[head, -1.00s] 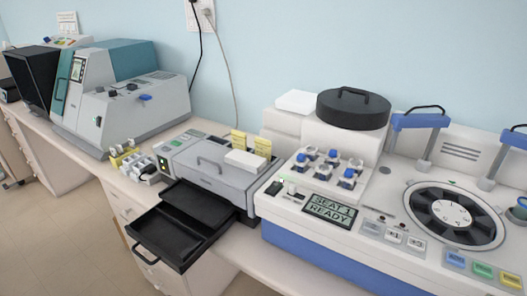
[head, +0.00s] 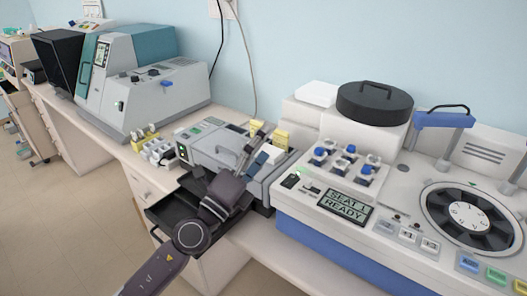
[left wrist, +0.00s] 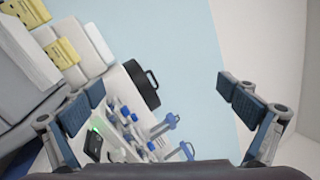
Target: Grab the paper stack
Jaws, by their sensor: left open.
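The paper stack, a white slab (head: 276,152), lies on top of the grey printer-like machine (head: 205,160), partly hidden behind my left gripper (head: 260,147). What looks like the same white slab shows at the left edge of the left wrist view (left wrist: 28,48), outside the jaws. My left gripper is open and empty, with its fingers over the machine's top beside the stack; contact cannot be told. In the left wrist view its fingers (left wrist: 160,88) are wide apart. My right gripper is not in view.
Yellow pads (head: 281,138) stand behind the stack. A black open drawer (head: 165,212) juts out below my left arm. A blue-and-white staining machine (head: 330,225) stands close on the right. A small rack of white pieces (head: 158,150) sits left of the printer.

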